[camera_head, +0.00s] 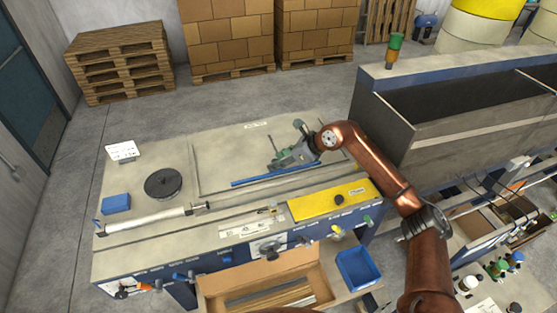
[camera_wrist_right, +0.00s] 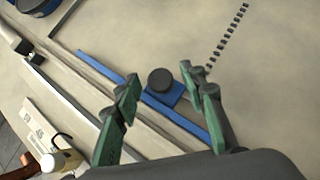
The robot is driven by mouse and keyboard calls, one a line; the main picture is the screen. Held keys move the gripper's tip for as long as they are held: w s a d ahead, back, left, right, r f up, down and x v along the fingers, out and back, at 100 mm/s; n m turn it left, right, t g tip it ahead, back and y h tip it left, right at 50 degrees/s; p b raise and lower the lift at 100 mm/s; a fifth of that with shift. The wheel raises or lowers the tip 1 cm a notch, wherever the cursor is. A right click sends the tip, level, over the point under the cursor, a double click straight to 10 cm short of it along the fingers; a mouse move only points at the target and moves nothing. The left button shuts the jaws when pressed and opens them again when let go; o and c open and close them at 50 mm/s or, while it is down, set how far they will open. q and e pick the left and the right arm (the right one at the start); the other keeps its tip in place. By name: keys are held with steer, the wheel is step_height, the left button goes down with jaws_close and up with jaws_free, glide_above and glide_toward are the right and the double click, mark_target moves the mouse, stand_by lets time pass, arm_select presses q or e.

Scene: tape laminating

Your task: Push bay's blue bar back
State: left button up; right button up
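The bay's blue bar (camera_head: 276,176) lies along the front of the recessed panel on the bench top. In the right wrist view the blue bar (camera_wrist_right: 98,64) runs diagonally, with a black round knob (camera_wrist_right: 160,80) on a small blue plate (camera_wrist_right: 170,97) at its far side. My right gripper (camera_head: 273,156) is low over the bench just behind the bar. Its green fingers (camera_wrist_right: 161,92) are open, one on each side of the knob as seen from the wrist; I cannot tell if they touch it. The knob is hidden in the head view. My left gripper is not in view.
A grey bin (camera_head: 450,140) stands to the right. The panel behind the bar is clear.

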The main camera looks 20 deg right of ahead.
steer(key=shift+c, duration=0.2)
jaws_close()
stand_by(0.4)
